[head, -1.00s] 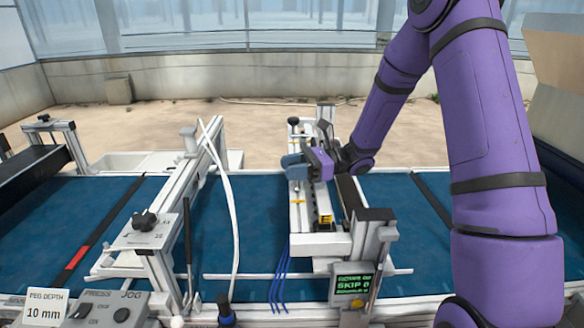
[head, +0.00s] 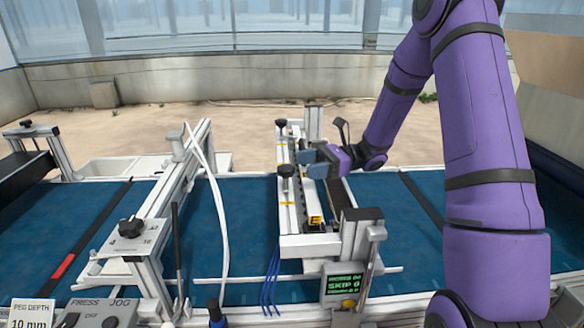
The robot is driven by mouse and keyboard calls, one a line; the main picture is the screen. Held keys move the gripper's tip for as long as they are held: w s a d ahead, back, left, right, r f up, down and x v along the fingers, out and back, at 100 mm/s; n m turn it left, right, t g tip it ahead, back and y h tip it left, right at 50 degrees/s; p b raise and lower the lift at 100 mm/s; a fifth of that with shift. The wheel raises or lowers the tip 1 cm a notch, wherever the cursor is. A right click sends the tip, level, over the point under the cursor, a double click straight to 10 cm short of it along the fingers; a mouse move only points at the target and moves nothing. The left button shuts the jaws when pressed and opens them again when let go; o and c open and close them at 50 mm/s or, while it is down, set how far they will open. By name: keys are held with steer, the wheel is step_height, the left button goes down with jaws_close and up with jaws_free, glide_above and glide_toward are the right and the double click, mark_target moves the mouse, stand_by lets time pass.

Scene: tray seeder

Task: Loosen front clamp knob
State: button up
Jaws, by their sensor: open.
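The front clamp knob (head: 286,171) is a black knob on a dark stem, standing upright on the near part of the pale seeder rail (head: 287,205). A similar rear black knob (head: 280,124) stands at the far end of the rail. My gripper (head: 309,164) has blue-grey fingers and is just right of the front knob, pointing left at it. The fingers are open with nothing seen between them. A small gap shows between the fingertips and the knob; the exact depth is hard to tell.
A green-lit display (head: 348,286) and a post (head: 361,240) stand at the rail's near end. Left is another frame with a black knob (head: 131,227) on a scale plate. A white hose (head: 222,215) and blue tubes (head: 270,280) hang between. The blue belt (head: 415,240) is clear at right.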

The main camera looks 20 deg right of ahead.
steer(key=shift+s+d, duration=0.1)
steer(key=shift+d, duration=1.45)
steer(key=s+a+r+n+g+h, duration=0.2)
steer(key=s+a+r+n+h, duration=0.1)
steer(key=s+r+n+h, duration=0.3)
steer(key=s+a+r+n+g+h, duration=0.1)
steer(key=s+a+r+n+h, duration=0.25)
steer(key=s, duration=0.45)
steer(key=s+d+r+n+t+h, duration=0.2)
steer(key=s+r+n+t+h, duration=0.1)
steer(key=s, duration=0.4)
steer(key=s+d+r+n+t+h, duration=0.2)
steer(key=s+r+n+t+h, duration=0.2)
steer(key=s+n+h, duration=0.1)
steer(key=shift+s+r+n, duration=0.4)
steer(key=shift+s+n, duration=0.25)
steer(key=shift+s, duration=0.6)
steer(key=shift+h, duration=0.25)
